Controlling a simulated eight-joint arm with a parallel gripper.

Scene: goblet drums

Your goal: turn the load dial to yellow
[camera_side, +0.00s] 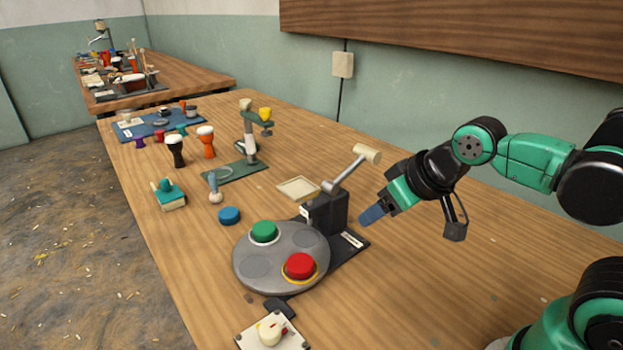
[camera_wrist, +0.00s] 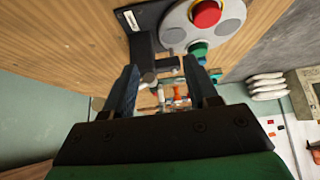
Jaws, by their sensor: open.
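A cream dial (camera_side: 270,330) sits on a white plate at the bottom edge of the side view, in front of the grey round turntable. A small red mark shows on or beside it; its colour markings are too small to read. My gripper (camera_side: 372,214) is above the table, to the right of the turntable and well apart from the dial. In the wrist view my gripper (camera_wrist: 161,78) has its two dark fingers spread with nothing held between them. I cannot make out the dial in the wrist view.
The grey turntable (camera_side: 252,278) carries a green button (camera_side: 263,231) and a red button (camera_side: 300,266). A dark lever press (camera_side: 326,212) stands between it and my gripper, its cream handle (camera_side: 367,153) raised. A blue puck (camera_side: 229,215) and several goblet drums stand farther back.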

